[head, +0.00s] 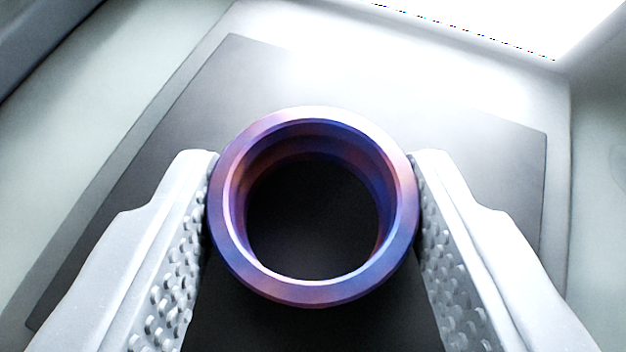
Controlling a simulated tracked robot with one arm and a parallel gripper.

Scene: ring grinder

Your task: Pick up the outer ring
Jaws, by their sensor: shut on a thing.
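The outer ring (230,245) is a thick metal ring with a purple-blue and reddish sheen, in the middle of the head view. Its open bore faces me and shows dark inside. My gripper (313,190) is shut on the ring, with one pale, studded finger against its left side and the other against its right side. Whether the ring touches the surface behind it or is held clear of it, I cannot tell.
A dark grey flat plate (490,165) lies behind the ring, inside a paler border. Light grey walls or panels (600,200) stand at the sides. A bright glare washes out the top right.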

